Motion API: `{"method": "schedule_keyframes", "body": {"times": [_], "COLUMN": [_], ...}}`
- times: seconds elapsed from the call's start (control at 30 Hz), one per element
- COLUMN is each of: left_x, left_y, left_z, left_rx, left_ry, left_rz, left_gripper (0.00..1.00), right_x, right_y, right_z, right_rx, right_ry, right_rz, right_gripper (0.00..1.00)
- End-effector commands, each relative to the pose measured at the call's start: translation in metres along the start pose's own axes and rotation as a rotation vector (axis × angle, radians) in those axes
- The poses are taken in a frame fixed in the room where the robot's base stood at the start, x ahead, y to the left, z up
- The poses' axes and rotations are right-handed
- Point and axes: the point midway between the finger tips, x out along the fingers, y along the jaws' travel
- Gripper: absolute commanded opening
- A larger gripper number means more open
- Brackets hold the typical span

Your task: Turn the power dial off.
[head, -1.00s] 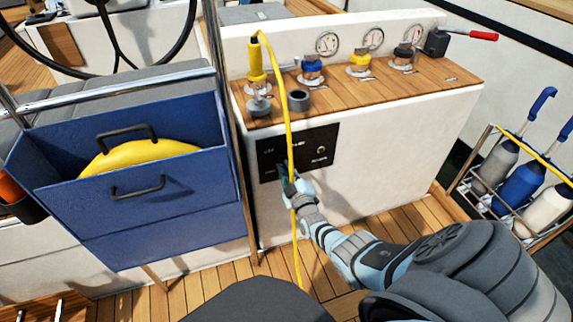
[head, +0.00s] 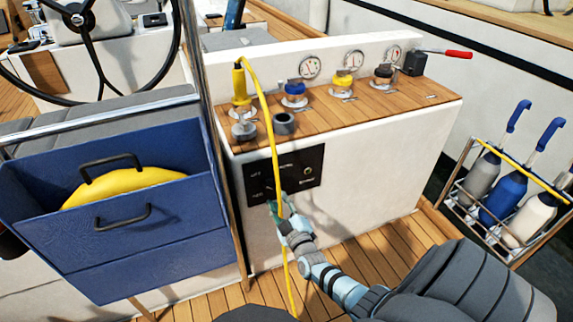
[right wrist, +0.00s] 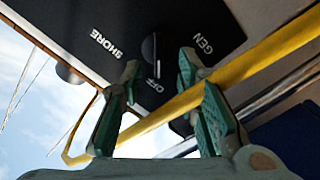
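The black panel (head: 312,158) is on the white console front, and it also shows in the right wrist view (right wrist: 90,18). The black power dial (right wrist: 151,50) sits among the labels SHORE, GEN and OFF; its white mark is on the side of the OFF label. My right gripper (head: 272,205) is at the panel's lower edge in the head view. In the right wrist view its green fingers (right wrist: 159,68) are open, with the dial seen between the tips and gaps on both sides. The dial is hard to make out in the head view. My left gripper is out of view.
A yellow cable (head: 268,110) hangs from the yellow plug (head: 239,85) past the panel and crosses the right gripper's fingers in the wrist view. A blue bin (head: 60,225) stands left. A bottle rack (head: 466,200) stands right. Wooden floor lies below.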

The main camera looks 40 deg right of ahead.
Motion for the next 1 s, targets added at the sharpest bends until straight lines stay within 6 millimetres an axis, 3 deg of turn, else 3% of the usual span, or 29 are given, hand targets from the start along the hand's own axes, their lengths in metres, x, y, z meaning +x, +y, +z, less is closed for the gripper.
{"method": "schedule_keyframes", "body": {"times": [0.1,0.3,0.9,1.0], "left_x": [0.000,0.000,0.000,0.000], "left_y": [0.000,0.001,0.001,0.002], "left_z": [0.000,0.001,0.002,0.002], "left_rx": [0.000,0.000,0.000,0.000], "left_ry": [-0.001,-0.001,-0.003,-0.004], "left_rz": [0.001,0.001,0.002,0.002], "left_gripper": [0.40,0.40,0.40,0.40], "right_x": [-0.035,-0.067,-0.069,-0.071], "right_y": [-0.001,-0.001,0.000,-0.017], "right_z": [0.001,0.000,0.000,0.005], "right_rx": [-0.001,0.000,0.018,0.146], "right_ry": [-0.001,0.000,0.000,-0.019], "right_rz": [-0.003,0.000,0.000,-0.070], "right_gripper": [0.30,0.30,0.30,0.30]}}
